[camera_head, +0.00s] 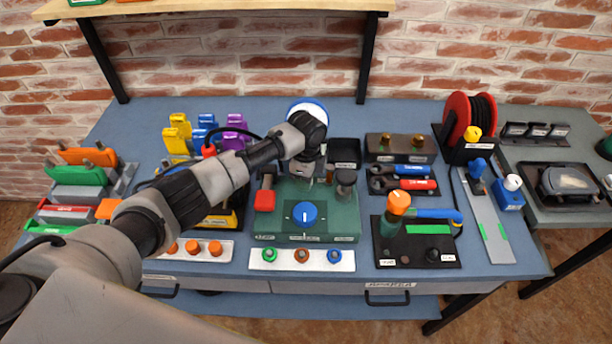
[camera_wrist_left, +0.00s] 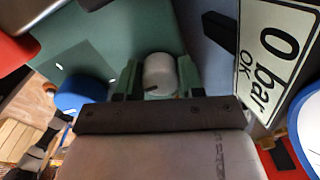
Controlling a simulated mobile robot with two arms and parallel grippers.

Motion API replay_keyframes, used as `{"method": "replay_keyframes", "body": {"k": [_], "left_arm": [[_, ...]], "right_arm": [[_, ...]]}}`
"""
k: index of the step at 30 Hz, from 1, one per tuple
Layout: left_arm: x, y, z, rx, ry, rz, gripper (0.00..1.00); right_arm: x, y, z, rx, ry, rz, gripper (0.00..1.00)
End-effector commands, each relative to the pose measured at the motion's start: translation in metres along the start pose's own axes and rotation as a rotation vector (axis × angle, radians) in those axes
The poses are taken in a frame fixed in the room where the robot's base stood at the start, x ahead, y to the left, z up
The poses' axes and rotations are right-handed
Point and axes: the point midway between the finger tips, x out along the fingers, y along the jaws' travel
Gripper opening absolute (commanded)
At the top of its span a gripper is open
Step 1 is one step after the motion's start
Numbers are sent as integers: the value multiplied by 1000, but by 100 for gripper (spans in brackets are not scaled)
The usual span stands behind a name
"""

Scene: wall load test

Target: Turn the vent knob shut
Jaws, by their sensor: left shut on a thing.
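The green pump box (camera_head: 335,222) stands on the blue bench in the head view, with a blue dial knob (camera_head: 305,213) on its front part. My left gripper (camera_head: 312,178) reaches down to the rear part of this box. In the left wrist view, its two fingers (camera_wrist_left: 160,80) are closed on either side of a light grey round knob (camera_wrist_left: 160,70) with a dark mark on its side. I take this to be the vent knob; in the head view my gripper hides it. The blue knob (camera_wrist_left: 85,93) lies to the left in the wrist view. My right gripper is not in view.
A round gauge (camera_head: 300,104) stands behind my wrist. A "0 bar OK" plate (camera_wrist_left: 275,55) is right of the fingers in the wrist view. On the box are a red block (camera_head: 265,199) and a dark cylinder (camera_head: 346,180). A white strip with three knobs (camera_head: 318,259) lies in front.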

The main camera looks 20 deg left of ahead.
Motion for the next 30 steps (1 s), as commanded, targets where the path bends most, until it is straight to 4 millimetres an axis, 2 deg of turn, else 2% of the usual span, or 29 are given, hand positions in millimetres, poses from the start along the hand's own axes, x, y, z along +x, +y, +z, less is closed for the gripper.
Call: {"method": "replay_keyframes", "body": {"k": [10, 24, 25, 29, 30], "left_arm": [[-1, -1, -1, 105, 3, -3, 14], [-2, -1, -1, 116, 2, -3, 14], [-2, -1, -1, 116, 2, -3, 42], [-1, -1, -1, 115, 1, -2, 62], [-1, -1, 0, 115, 1, -2, 63]], "right_arm": [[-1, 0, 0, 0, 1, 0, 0], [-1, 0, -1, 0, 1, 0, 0], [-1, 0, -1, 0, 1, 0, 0], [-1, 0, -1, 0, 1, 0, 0], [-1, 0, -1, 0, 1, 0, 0]]}}
